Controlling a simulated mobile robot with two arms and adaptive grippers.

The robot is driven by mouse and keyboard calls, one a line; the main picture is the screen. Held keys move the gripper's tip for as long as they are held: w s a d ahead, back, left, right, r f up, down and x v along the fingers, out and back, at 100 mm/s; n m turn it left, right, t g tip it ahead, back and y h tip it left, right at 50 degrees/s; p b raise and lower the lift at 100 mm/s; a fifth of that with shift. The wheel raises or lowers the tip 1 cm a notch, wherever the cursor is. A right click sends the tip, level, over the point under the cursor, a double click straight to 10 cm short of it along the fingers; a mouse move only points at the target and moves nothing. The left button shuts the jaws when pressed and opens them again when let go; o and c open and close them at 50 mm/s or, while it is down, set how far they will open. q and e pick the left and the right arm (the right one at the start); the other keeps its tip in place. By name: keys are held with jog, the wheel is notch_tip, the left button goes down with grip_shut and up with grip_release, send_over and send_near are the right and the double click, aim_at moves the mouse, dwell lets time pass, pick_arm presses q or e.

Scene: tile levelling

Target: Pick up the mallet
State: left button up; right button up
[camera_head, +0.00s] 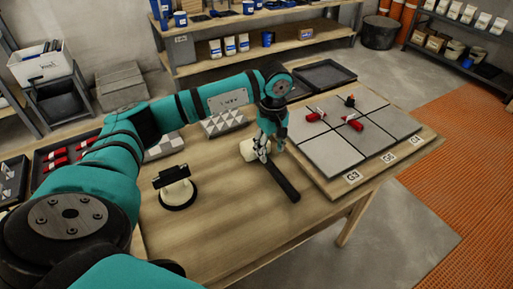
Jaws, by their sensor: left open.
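The mallet lies on the wooden table (230,240), with a pale head (247,149) and a dark handle (284,181) that points toward the front right. My left gripper (264,158) is over the mallet, pointing down, close to where the head meets the handle. It is open. Its fingers hide part of the mallet, and I cannot tell whether they touch it. My right gripper is out of view.
A board of grey tiles (334,156) with red levelling pieces (353,122) lies just right of the mallet. A round suction-cup tool (176,190) stands to the left. A black tray (321,75) is behind. The front of the table is clear.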

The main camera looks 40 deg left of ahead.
aim_at(269, 162)
pick_arm(q)
jog(key=shift+a+f+p, duration=0.2)
jog(key=shift+f+p, duration=0.45)
jog(key=shift+f, duration=2.95)
jog(key=shift+c, duration=0.4)
grip_shut()
jog(key=shift+r, duration=0.1)
